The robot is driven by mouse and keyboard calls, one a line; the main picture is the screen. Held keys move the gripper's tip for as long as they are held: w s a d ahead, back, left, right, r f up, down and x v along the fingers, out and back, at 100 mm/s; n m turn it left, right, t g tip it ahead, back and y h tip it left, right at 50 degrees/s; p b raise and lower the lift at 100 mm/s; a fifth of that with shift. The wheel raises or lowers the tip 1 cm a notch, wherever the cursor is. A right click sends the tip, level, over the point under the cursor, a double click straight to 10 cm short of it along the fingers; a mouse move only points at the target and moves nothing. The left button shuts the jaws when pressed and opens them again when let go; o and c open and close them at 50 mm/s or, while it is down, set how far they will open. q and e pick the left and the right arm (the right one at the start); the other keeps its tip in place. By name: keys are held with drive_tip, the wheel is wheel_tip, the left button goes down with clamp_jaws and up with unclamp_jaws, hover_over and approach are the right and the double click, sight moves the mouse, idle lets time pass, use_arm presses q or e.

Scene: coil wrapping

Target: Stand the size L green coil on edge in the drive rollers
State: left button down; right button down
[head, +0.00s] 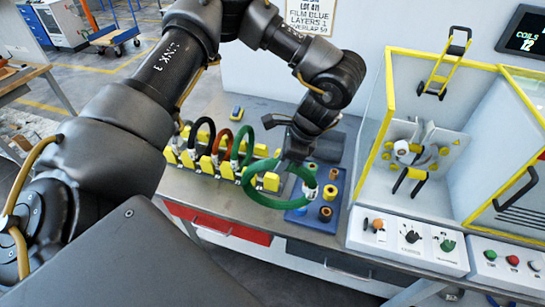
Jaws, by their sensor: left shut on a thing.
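A large green coil (246,202) hangs tilted above the front of the bench. My left gripper (292,163) is shut on its upper right part. A white tag shows on the coil's right side. A smaller-looking green coil (235,148) stands in the yellow rack (215,168) beside black and orange coils. The drive rollers (409,152) are in the yellow-framed wrapping machine (385,100) on the right, apart from the held coil. My right gripper is not in view.
A blue tray (301,221) with yellow and brown film rolls sits just under and right of the held coil. A control panel (409,240) with knobs fronts the machine. A black-handled yellow hand-truck-like frame (446,62) is on the machine's back wall.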

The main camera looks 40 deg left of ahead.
use_arm(q)
drive_tip(key=s+d+n+g+h+b, duration=0.2)
drive_tip(key=d+n+h+b, duration=0.2)
drive_tip(key=n, duration=0.8)
drive_tip(key=shift+d, duration=1)
